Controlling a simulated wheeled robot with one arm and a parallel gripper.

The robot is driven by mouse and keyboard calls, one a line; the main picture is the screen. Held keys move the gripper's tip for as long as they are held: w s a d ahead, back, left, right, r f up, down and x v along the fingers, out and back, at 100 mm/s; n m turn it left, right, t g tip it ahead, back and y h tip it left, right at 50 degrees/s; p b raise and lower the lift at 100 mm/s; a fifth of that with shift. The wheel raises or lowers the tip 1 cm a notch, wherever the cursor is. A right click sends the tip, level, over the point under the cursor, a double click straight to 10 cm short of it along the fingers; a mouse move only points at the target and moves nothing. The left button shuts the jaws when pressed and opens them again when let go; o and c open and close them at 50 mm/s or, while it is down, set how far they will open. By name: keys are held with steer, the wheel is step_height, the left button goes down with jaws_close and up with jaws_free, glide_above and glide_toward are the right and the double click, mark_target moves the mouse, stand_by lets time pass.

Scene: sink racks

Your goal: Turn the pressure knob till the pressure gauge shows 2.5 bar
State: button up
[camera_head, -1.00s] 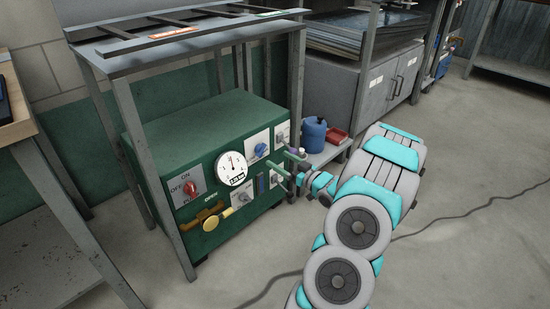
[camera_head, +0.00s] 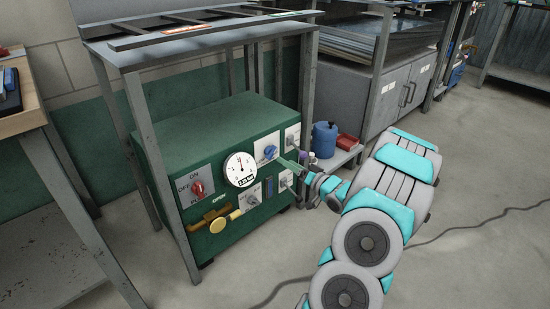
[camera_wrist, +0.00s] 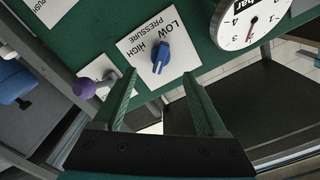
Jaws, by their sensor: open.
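The blue pressure knob (camera_head: 270,152) sits on a white plate on the front of the green machine. In the wrist view the knob (camera_wrist: 161,54) is on the plate marked LOW, HIGH and PRESSURE. The round white pressure gauge (camera_head: 240,169) is left of the knob, its needle pointing roughly up; its small readout is too blurred to read surely. Part of the gauge (camera_wrist: 250,20) shows upside down in the wrist view. My gripper (camera_head: 288,165) is open at the panel. In the wrist view its green fingertips (camera_wrist: 159,76) are apart, with the knob just ahead between them.
A red switch (camera_head: 197,188), a yellow handle (camera_head: 218,225) and grey knobs share the panel. A purple-tipped lever (camera_wrist: 84,88) is close beside one finger. A grey frame post (camera_head: 308,90) stands right of the machine, by a blue canister (camera_head: 324,139).

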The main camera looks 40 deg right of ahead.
mark_target(273, 154)
steer(key=shift+w+a, duration=0.2)
steer(key=shift+w, duration=1.75)
steer(key=shift+w+a, duration=0.15)
steer(key=shift+w, duration=1.75)
jaws_close()
